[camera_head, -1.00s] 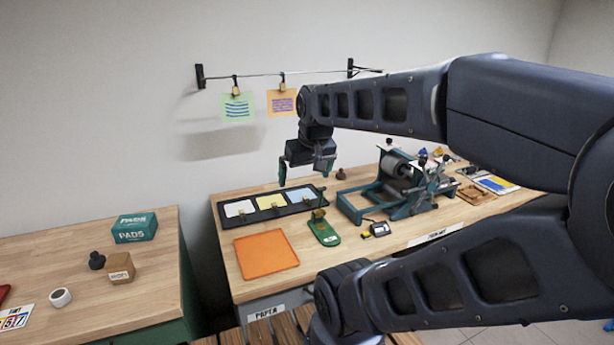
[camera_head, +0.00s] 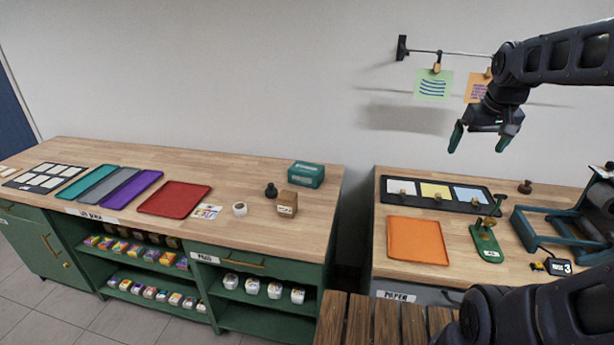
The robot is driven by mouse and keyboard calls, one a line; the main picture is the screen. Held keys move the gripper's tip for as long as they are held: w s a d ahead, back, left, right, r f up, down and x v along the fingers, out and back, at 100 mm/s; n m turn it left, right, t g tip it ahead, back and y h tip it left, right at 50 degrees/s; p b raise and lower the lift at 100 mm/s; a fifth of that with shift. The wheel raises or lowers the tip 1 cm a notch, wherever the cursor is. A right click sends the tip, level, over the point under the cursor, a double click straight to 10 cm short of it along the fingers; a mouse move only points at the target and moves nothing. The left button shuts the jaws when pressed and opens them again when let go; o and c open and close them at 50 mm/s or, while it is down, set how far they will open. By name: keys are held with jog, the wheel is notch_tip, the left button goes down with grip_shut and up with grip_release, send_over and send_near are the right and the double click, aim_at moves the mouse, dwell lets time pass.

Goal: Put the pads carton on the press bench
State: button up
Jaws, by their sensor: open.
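The pads carton (camera_head: 306,175) is a green box with a pale label. It sits at the back right corner of the left wooden counter (camera_head: 110,155). The press bench (camera_head: 385,268) is the separate wooden table at the right, with the press (camera_head: 575,225) at its right side, partly cut off. My gripper (camera_head: 482,142) hangs in the air above the back of the press bench, fingers pointing down, open and empty. It is to the right of the carton and higher, well apart from it.
A small brown box (camera_head: 287,204), a dark knobbed object (camera_head: 271,190) and a white roll (camera_head: 239,209) stand near the carton. The press bench holds an orange sheet (camera_head: 418,240), a black three-panel tray (camera_head: 440,206) and a green stapler-like tool (camera_head: 486,243). A gap separates the two tables.

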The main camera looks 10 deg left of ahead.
jog(key=w+a+r+n+g, duration=0.1)
jog(key=w+a+n, duration=0.1)
jog(key=w+a, duration=0.45)
jog(key=w+a+r+n, duration=0.1)
jog(key=w+a+n, duration=0.15)
jog(key=w, duration=0.75)
jog(key=n+g, duration=0.3)
jog(key=n, duration=0.6)
send_over(306, 168)
jog(key=f, duration=2.9)
jog(key=shift+d, duration=0.35)
jog(key=shift+a+f, duration=0.15)
jog(key=shift+f, duration=0.3)
notch_tip(306, 168, down, 10)
jog(key=shift+w+a+f, duration=0.1)
jog(key=shift+w+a, duration=0.05)
jog(key=c, duration=0.9)
